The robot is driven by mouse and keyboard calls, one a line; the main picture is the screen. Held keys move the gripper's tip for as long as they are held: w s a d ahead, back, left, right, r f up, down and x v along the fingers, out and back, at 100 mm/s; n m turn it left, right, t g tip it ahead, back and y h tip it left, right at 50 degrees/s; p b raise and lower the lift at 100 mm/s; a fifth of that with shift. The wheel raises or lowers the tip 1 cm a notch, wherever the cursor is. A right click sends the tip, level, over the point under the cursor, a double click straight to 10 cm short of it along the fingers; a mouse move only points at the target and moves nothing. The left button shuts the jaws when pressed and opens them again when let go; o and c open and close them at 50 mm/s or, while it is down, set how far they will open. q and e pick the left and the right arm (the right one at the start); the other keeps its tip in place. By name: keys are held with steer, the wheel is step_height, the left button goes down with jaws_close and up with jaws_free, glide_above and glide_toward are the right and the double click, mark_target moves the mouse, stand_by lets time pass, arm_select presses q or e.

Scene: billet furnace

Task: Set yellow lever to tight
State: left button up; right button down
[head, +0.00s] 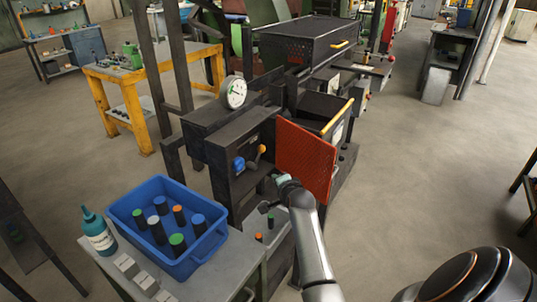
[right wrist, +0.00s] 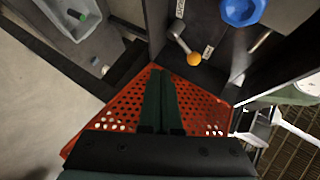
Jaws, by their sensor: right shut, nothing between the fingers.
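The yellow lever (head: 262,149) is on the dark furnace panel, to the right of a blue knob (head: 239,163). In the right wrist view the lever's orange-yellow ball (right wrist: 194,59) sits on a short metal arm, near small white labels too small to read. My right gripper (head: 279,180) is in front of the panel, below the lever. In the right wrist view its fingers (right wrist: 161,72) are together and empty, pointing left of and apart from the ball. My left gripper is not in view.
A red perforated guard (head: 305,161) stands open just right of the lever; it also shows behind my fingers (right wrist: 110,112). A blue bin (head: 125,205) with several capped cylinders is at lower left. A round gauge (head: 233,92) tops the panel. Open floor lies to the right.

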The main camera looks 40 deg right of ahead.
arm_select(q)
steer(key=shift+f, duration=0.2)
arm_select(e)
steer(key=w+d+r+m+h, duration=0.1)
steer(key=w+d+r+m, duration=0.2)
steer(key=w+m, duration=0.2)
steer(key=shift+d+r+m+t, duration=0.15)
steer(key=shift+d+m+t, duration=0.2)
steer(key=shift+m, duration=0.75)
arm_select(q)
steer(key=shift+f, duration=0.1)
